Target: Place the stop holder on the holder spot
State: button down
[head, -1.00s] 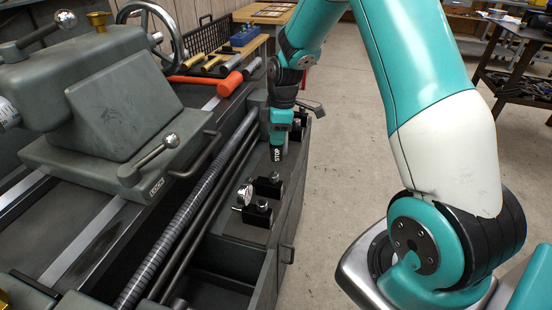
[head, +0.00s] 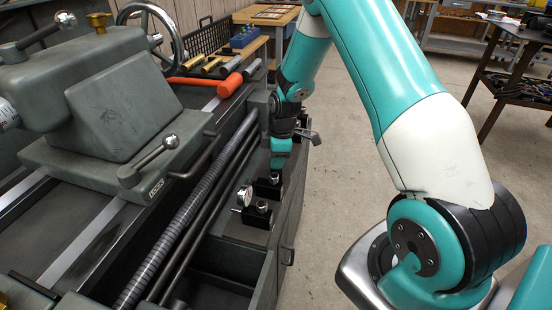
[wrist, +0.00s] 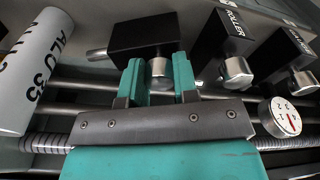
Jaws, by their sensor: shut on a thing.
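The stop holder (wrist: 145,36) is a black block with a round metal knob and a thin rod sticking out at its left, seen in the wrist view. My gripper (wrist: 159,78) has its teal fingers on either side of the knob and is shut on the holder. In the head view my gripper (head: 279,160) points down over the ledge beside the lathe bed, behind the other two holders. The stop holder is mostly hidden there, and I cannot tell whether it touches the ledge. I cannot make out the holder spot.
The roller holder (wrist: 223,43) and another black holder (wrist: 284,57) stand close by on the right, with a dial gauge (wrist: 284,117). A cylinder marked ALU 35 (wrist: 35,70) lies at the left. An open drawer (head: 222,267) is below the ledge (head: 240,233).

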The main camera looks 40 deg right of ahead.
jog(key=c, duration=0.9)
grip_release()
jog(key=shift+f, duration=0.1)
notch_tip(320, 180, up, 12)
jog(key=d, duration=0.1)
jog(key=s+a+r+m, duration=0.1)
jog(key=s+a+r, duration=0.35)
jog(key=a, duration=0.25)
jog(key=s+a+r+m+y, duration=0.1)
jog(key=s+a+r, duration=0.2)
jog(key=s+a, duration=0.2)
jog(key=s+a+r+m+y, duration=0.1)
jog(key=s+a+r, duration=0.2)
jog(key=s+a, duration=0.3)
jog(key=s+a+r+m+y, duration=0.1)
jog(key=s+a, duration=0.4)
jog(key=s, duration=0.6)
jog(key=shift+s+a+r+m+g, duration=0.2)
jog(key=shift+r+m, duration=0.1)
jog(key=shift+r, duration=0.4)
jog(key=shift+s+a+r+m+g, duration=0.1)
jog(key=shift+r+m+g, duration=0.15)
jog(key=shift+r, duration=0.4)
